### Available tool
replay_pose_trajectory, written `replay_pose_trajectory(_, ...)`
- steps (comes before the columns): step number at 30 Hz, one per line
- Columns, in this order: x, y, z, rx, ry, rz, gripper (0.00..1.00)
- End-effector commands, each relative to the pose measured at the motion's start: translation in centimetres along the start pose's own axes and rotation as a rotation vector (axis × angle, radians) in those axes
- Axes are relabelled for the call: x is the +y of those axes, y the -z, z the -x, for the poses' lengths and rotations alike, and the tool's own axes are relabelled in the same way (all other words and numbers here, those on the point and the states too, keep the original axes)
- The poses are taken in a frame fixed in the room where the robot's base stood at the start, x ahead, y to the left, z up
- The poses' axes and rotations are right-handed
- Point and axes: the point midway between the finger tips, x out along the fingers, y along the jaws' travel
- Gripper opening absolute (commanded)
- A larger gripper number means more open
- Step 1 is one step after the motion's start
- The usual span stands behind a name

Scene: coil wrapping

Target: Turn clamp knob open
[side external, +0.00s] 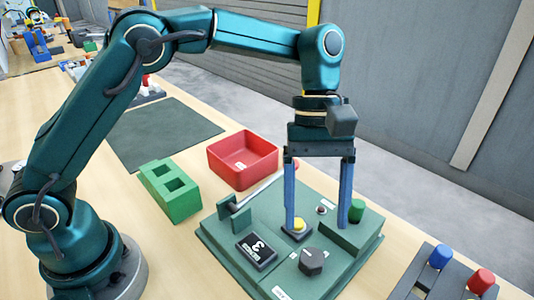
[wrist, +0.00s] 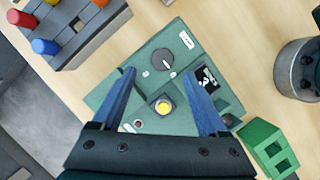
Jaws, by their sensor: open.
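A dark round knob (side external: 313,261) stands on the green panel (side external: 225,248), near its front edge. The wrist view shows the knob (wrist: 162,60) with a pale pointer line, just beyond the gap between my fingertips. I cannot tell whether this is the clamp knob. My gripper (side external: 317,228) is open, its blue fingers pointing down over the panel with nothing between them. In the wrist view my gripper (wrist: 158,73) frames a yellow button (wrist: 164,106), which sits nearer than the knob. In the side view one fingertip overlaps the button (side external: 298,226); contact is unclear.
A black display block (side external: 257,250) and an upright bracket with a pale rod (side external: 237,212) stand left on the panel. A green cylinder (side external: 357,211) is at right. A red bin (side external: 243,160), a green block (side external: 170,190) and a peg rack (side external: 430,275) surround it.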

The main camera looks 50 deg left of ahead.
Motion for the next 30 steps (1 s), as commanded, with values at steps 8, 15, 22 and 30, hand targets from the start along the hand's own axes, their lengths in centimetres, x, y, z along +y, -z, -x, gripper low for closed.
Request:
replay_pose_trajectory(8, -0.3, -0.2, -2.9, -0.015, 0.035, -0.003, 0.77)
replay_pose_trajectory(15, -0.4, -0.2, -5.6, -0.014, 0.033, -0.004, 0.77)
replay_pose_trajectory(22, -0.4, -0.2, -6.2, -0.011, 0.03, -0.004, 0.77)
replay_pose_trajectory(30, -0.4, -0.2, -6.2, -0.011, 0.03, -0.004, 0.27)
